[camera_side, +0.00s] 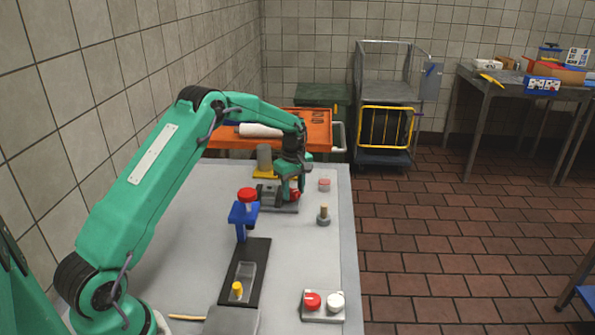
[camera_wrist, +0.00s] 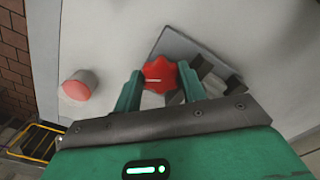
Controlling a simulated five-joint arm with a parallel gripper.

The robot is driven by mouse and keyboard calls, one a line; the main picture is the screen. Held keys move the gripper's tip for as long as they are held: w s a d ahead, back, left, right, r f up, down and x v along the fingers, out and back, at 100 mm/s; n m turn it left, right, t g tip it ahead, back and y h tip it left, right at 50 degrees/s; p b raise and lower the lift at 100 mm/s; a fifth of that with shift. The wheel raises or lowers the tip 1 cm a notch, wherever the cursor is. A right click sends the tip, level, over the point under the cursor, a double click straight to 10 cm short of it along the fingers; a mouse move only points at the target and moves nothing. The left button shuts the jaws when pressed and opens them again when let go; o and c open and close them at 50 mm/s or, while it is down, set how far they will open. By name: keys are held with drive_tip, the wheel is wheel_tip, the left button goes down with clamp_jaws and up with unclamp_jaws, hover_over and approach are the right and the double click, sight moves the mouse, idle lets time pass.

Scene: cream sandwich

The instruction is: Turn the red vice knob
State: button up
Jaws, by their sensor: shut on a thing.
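The red vice knob (camera_wrist: 160,75) is a lobed red disc with a pale line across it. In the wrist view it sits between the two green fingers of my gripper (camera_wrist: 158,88), which are shut on it. The grey vice (camera_wrist: 195,65) lies beside the knob on the table. In the side view my gripper (camera_side: 291,183) reaches down at the vice (camera_side: 280,205), and a bit of the red knob (camera_side: 295,195) shows by the fingers. My gripper hides part of the vice there.
The grey table (camera_side: 190,240) carries a blue stand (camera_side: 242,215) with a red top, a black mat (camera_side: 255,262), a grey peg base (camera_side: 323,219), a box with red and white buttons (camera_side: 323,318) and a pink-topped piece (camera_side: 324,184). An orange cart (camera_side: 318,130) stands behind.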

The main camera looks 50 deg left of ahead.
sight(294, 191)
drive_tip(key=o, duration=1)
drive_tip(key=shift+n, duration=0.4)
drive_tip(key=shift+w+n, duration=0.1)
drive_tip(key=shift+n, duration=1.6)
drive_tip(key=n, duration=0.3)
drive_tip(key=shift+n, duration=0.4)
wheel_tip(294, 191, up, 8)
drive_tip(key=shift+r, duration=0.15)
drive_tip(key=shift+s+d+r+m+t, duration=0.5)
drive_tip(key=shift+s+d+r+m, duration=1.65)
drive_tip(key=shift+s+r, duration=0.5)
drive_tip(key=shift+s+d+r+m+t, duration=0.5)
drive_tip(key=shift+s+d+r+m, duration=1.45)
drive_tip(key=shift+s+r+m, duration=0.6)
drive_tip(key=shift+s+d+r+m+t, duration=0.5)
drive_tip(key=shift+s+d+r+m, duration=1.6)
drive_tip(key=shift+s+r, duration=0.7)
